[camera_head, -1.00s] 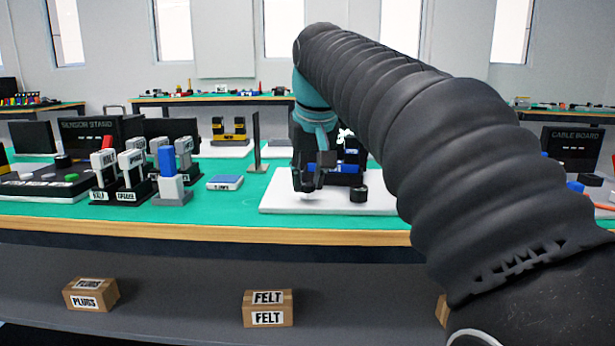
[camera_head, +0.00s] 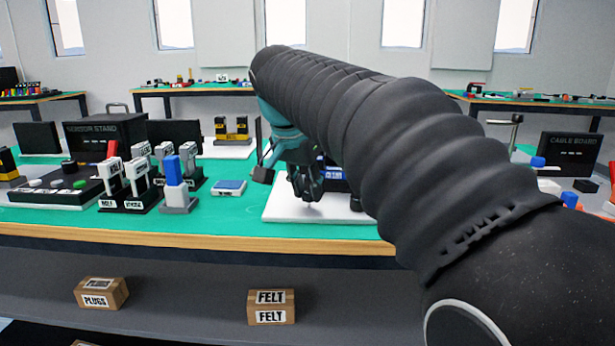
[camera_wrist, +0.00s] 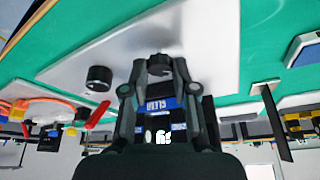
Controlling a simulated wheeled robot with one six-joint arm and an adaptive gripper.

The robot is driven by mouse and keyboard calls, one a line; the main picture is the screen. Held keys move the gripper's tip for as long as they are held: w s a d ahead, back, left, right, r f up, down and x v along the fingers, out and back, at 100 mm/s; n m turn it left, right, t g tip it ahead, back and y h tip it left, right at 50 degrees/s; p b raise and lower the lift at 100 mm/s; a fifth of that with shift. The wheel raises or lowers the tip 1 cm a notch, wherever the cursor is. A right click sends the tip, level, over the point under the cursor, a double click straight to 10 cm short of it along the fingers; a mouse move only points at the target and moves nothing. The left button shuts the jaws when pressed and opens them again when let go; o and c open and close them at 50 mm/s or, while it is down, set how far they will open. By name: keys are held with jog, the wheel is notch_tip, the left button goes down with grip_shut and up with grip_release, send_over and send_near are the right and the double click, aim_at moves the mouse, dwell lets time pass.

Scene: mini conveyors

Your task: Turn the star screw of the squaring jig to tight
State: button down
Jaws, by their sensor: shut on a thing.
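The squaring jig is a white board (camera_head: 285,212) on the green bench. It bears a blue labelled block (camera_wrist: 160,103), seen upside down in the wrist view, and dark parts. My gripper (camera_head: 308,205) points down over the board in the head view, partly hidden by my arm. In the wrist view my gripper (camera_wrist: 159,70) has its two fingers on either side of a dark round knob, the star screw (camera_wrist: 159,65), and is shut on it. The screw's thread and how tight it sits cannot be seen.
A separate black round piece (camera_wrist: 98,78) stands on the board beside my gripper. A thin dark upright plate (camera_wrist: 276,122) stands near the board. Green bench shows between pad and board.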

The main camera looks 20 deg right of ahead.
jog(key=m+p, duration=0.1)
jog(key=m, duration=0.1)
jog(key=m+g+p, duration=0.1)
jog(key=m, duration=0.1)
jog(key=shift+w+a+r+m+g+h, duration=0.1)
jog(key=shift+w+a+m+g+h, duration=0.05)
jog(key=shift+m+g+h, duration=0.2)
jog(key=shift+w+m+g+h+p, duration=0.15)
jog(key=shift+m+g+p, duration=0.2)
jog(key=shift+m+p, duration=0.45)
jog(key=shift+s+m+g+h+p, duration=0.1)
jog(key=shift+m+g+p, duration=0.25)
jog(key=shift+m, duration=0.7)
jog(key=c, duration=0.9)
grip_release()
jog(key=v, duration=1.1)
jog(key=shift+a+r, duration=0.25)
jog(key=shift+r, duration=0.1)
